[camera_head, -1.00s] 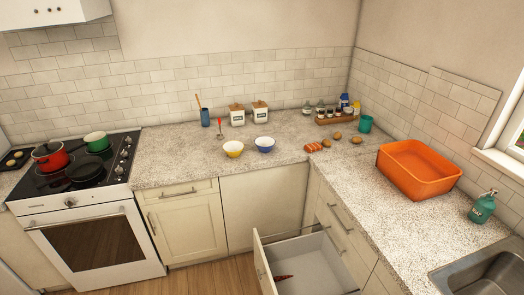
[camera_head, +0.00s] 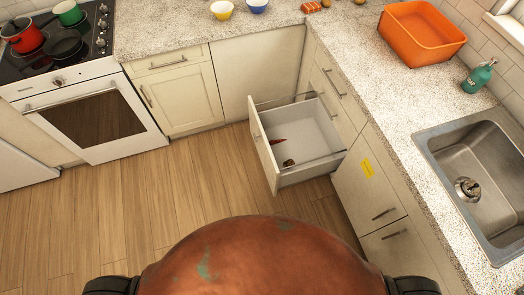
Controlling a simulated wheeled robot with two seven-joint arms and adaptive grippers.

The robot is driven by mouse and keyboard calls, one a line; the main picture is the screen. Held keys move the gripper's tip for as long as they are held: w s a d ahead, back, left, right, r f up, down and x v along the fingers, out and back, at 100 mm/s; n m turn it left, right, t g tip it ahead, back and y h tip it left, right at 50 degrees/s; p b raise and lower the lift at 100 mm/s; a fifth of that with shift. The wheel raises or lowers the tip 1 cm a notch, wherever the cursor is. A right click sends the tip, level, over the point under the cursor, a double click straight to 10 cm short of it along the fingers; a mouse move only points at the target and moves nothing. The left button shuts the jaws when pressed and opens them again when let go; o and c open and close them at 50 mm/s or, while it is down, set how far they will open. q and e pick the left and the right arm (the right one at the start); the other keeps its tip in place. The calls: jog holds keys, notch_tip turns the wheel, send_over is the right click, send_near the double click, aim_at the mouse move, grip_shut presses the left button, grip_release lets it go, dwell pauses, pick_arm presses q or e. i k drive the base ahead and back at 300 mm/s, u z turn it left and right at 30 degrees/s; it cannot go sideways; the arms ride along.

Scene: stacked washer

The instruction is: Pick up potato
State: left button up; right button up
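A small brown roundish thing (camera_head: 288,162), which could be a potato, lies on the floor of the open drawer (camera_head: 318,132). A dark red, pointed thing (camera_head: 278,141) lies near it in the drawer. Small brown roundish things (camera_head: 359,2) on the counter are cut by the top edge of the view, beside an orange-red bundle (camera_head: 312,7). They are too small to tell for certain what they are. Neither of my grippers is in view.
The drawer juts out over the wooden floor (camera_head: 130,215). An orange tub (camera_head: 420,35), a teal soap bottle (camera_head: 478,77) and a sink (camera_head: 485,170) are along the right counter (camera_head: 395,110). A stove (camera_head: 70,50) is at left. The floor left of the drawer is clear.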

aim_at(290, 162)
jog(key=u, duration=1.45)
jog(key=i, duration=1.65)
jog(key=z, duration=2.7)
